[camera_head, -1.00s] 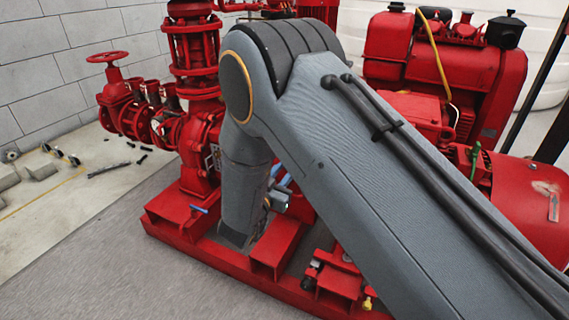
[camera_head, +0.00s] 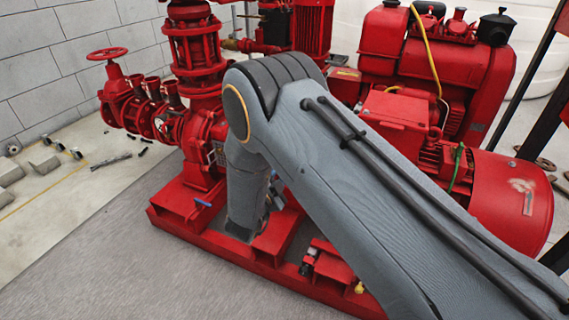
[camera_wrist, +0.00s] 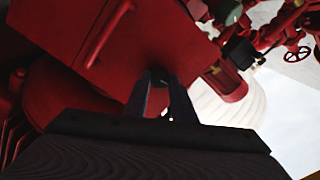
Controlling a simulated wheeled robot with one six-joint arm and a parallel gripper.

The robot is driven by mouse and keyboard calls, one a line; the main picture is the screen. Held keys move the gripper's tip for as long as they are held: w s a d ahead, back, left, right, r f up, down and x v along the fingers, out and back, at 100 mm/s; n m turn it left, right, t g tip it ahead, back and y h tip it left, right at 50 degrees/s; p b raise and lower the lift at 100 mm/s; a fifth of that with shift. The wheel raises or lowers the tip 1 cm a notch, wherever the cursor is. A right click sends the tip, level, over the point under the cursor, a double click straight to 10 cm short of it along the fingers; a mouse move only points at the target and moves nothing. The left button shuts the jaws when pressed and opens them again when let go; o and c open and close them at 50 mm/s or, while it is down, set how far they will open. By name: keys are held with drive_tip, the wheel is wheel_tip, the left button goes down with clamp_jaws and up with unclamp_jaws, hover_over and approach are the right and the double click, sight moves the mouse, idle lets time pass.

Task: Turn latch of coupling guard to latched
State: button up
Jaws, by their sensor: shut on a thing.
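In the wrist view a red sheet-metal cover (camera_wrist: 160,35), which looks like the coupling guard, fills the upper middle. A red bar handle (camera_wrist: 108,35) runs across it. My gripper (camera_wrist: 162,80) reaches up to the lower edge of this cover. Its two dark fingers are shut on a small dark piece, apparently the latch (camera_wrist: 161,78). The fingers and shadow hide most of that piece, so I cannot tell its angle. In the head view my arm hides the gripper, the latch and most of the guard.
The red pump (camera_head: 203,140) stands left of my arm, and a red engine (camera_head: 430,75) stands behind it. A large red cylinder (camera_head: 510,200) is at right. The red base frame (camera_head: 215,240) lies below. Bare grey floor (camera_head: 100,270) is at lower left.

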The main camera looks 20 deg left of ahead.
drive_tip(key=shift+d+m+p, duration=0.1)
drive_tip(key=shift+m+p, duration=0.3)
drive_tip(key=shift+m, duration=0.6)
drive_tip(key=shift+f, duration=0.1)
drive_tip(key=o, duration=1.1)
drive_tip(key=shift+c, duration=0.2)
drive_tip(key=s+p, duration=0.2)
drive_tip(key=s, duration=0.5)
drive_tip(key=shift+s+a, duration=0.35)
drive_tip(key=shift+s, duration=0.05)
